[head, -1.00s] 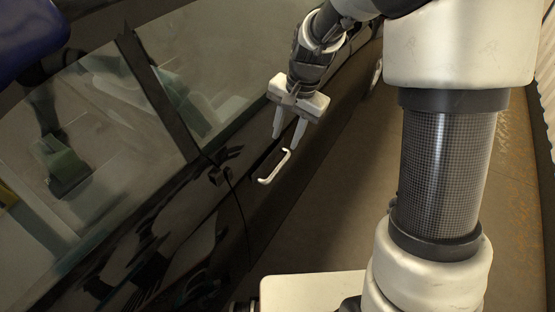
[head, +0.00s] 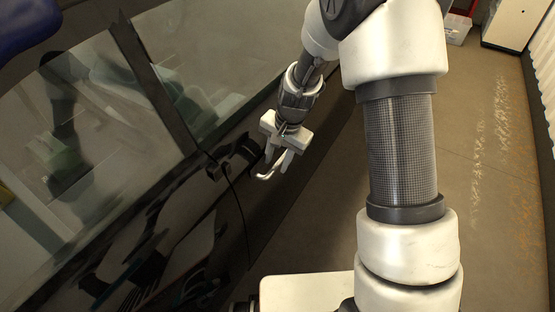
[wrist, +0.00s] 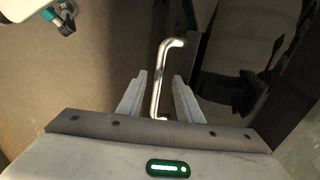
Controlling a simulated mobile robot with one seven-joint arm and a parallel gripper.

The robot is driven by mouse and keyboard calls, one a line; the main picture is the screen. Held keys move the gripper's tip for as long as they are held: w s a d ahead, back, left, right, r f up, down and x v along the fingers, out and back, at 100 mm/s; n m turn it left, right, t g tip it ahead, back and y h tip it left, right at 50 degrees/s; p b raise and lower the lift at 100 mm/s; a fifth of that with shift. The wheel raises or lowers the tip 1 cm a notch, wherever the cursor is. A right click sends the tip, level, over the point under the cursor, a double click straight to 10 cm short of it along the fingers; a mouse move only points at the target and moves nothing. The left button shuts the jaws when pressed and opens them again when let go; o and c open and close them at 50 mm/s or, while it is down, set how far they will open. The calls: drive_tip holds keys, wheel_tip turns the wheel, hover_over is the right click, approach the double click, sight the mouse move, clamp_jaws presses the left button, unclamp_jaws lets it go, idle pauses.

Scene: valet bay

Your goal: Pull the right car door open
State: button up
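The dark car door (head: 235,190) fills the left and middle of the head view, and its seam runs down below a dark pull recess. A pale metal bar handle (head: 266,176) stands out from it. My gripper (head: 276,166) is at the handle, its fingers pointing down at it. In the wrist view the handle (wrist: 160,82) is a shiny bent bar that runs between the two open fingers of my gripper (wrist: 160,98). Gaps show on both sides of the bar, so the fingers do not clamp it.
Brown floor (head: 465,200) lies open to the right of the car. A corrugated white wall (head: 543,100) borders the right edge.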

clamp_jaws()
drive_tip(key=shift+d, duration=0.1)
drive_tip(key=shift+s+d, duration=0.4)
drive_tip(key=shift+d, duration=0.1)
